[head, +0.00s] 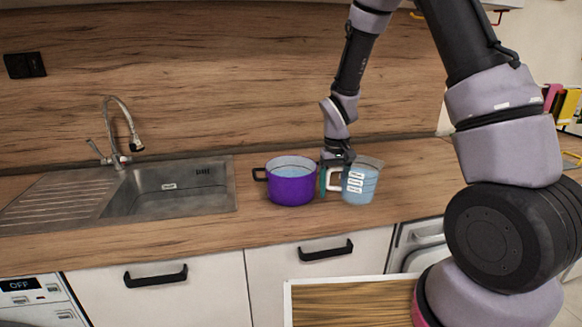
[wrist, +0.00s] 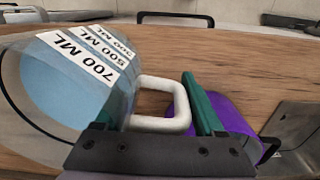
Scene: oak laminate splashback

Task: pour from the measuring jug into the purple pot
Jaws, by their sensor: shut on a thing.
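The measuring jug (head: 362,185) is clear with a white handle, printed volume marks and pale blue contents. It is upright at the right of the purple pot; I cannot tell whether its base touches the counter. My gripper (head: 332,180) is shut on its handle, which points left toward the pot. In the wrist view the jug (wrist: 60,85) fills the left side, and the handle (wrist: 174,122) lies between my green fingers. The purple pot (head: 291,187) stands upright on the counter, with dark side handles and a pale bluish inside. In the wrist view the pot (wrist: 236,122) is partly hidden behind a finger.
A steel sink (head: 180,205) with a tap (head: 120,135) lies left of the pot. The wooden counter (head: 235,232) is clear in front of the pot and jug. The oak splashback (head: 220,70) rises behind. An open drawer or board with a white edge (head: 288,300) is below.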

